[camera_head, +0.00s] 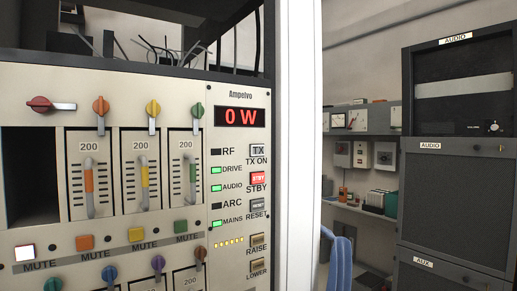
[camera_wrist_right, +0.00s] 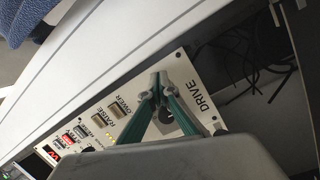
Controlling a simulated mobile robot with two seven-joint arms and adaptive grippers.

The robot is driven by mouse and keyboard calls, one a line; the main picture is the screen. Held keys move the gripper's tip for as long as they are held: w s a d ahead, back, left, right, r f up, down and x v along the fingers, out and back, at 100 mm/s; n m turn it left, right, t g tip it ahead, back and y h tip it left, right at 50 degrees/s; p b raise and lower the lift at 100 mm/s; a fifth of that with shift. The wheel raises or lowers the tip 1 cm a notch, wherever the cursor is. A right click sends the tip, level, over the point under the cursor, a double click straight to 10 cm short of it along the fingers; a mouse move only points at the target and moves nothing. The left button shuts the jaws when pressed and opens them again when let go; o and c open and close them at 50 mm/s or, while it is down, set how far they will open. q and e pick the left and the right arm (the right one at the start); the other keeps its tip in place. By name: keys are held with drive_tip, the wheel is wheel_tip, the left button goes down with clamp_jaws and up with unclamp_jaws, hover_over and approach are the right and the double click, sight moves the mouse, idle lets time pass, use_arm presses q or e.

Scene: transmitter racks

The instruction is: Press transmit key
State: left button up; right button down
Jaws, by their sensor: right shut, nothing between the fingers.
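The transmit key, a grey TX key (camera_head: 258,150) labelled TX ON, sits on the transmitter panel under a red display (camera_head: 239,117) reading 0 W. Below it is a red-lit STBY key (camera_head: 258,178), then a grey RESET key (camera_head: 257,204). In the right wrist view my right gripper (camera_wrist_right: 156,88) is shut and empty, its green fingers meeting in front of the panel near the DRIVE label. The red STBY key (camera_wrist_right: 68,139) shows there at lower left, away from the fingertips; I cannot make out the TX key clearly. My left gripper is not in view.
RAISE (camera_head: 257,239) and LOWER (camera_head: 258,267) keys lie below RESET. Coloured knobs and sliders fill the panel's left. A white upright edge (camera_head: 299,150) stands right of the panel. A blue chair (camera_head: 340,258) and dark racks (camera_head: 455,200) are farther right.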

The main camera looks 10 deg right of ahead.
wheel_tip(320, 180, up, 22)
drive_tip(key=s+f+n+t+h, duration=0.1)
drive_tip(key=n+t, duration=0.2)
drive_tip(key=t, duration=0.1)
drive_tip(key=n+t+h+p, duration=0.2)
drive_tip(key=t+h, duration=0.1)
drive_tip(key=t, duration=0.1)
approach(258, 150)
drive_tip(key=s+d+r, duration=0.5)
drive_tip(key=r, duration=0.1)
drive_tip(key=shift+w+a+f, duration=0.1)
drive_tip(key=shift+w+a, duration=0.05)
drive_tip(key=shift+w+b, duration=0.15)
drive_tip(key=shift+b, duration=0.15)
drive_tip(key=shift+w+a+b, duration=0.4)
drive_tip(key=shift+w+a, duration=0.1)
drive_tip(key=shift+w, duration=0.85)
drive_tip(key=shift+w+a+b, duration=0.4)
drive_tip(key=shift+w+a, duration=0.1)
drive_tip(key=shift+w, duration=0.8)
drive_tip(key=shift+w+a+b, duration=0.4)
drive_tip(key=shift+w+a, duration=0.1)
drive_tip(key=shift+w, duration=0.85)
drive_tip(key=shift+w, duration=0.2)
drive_tip(key=shift+w+a, duration=0.15)
drive_tip(key=shift+w, duration=0.1)
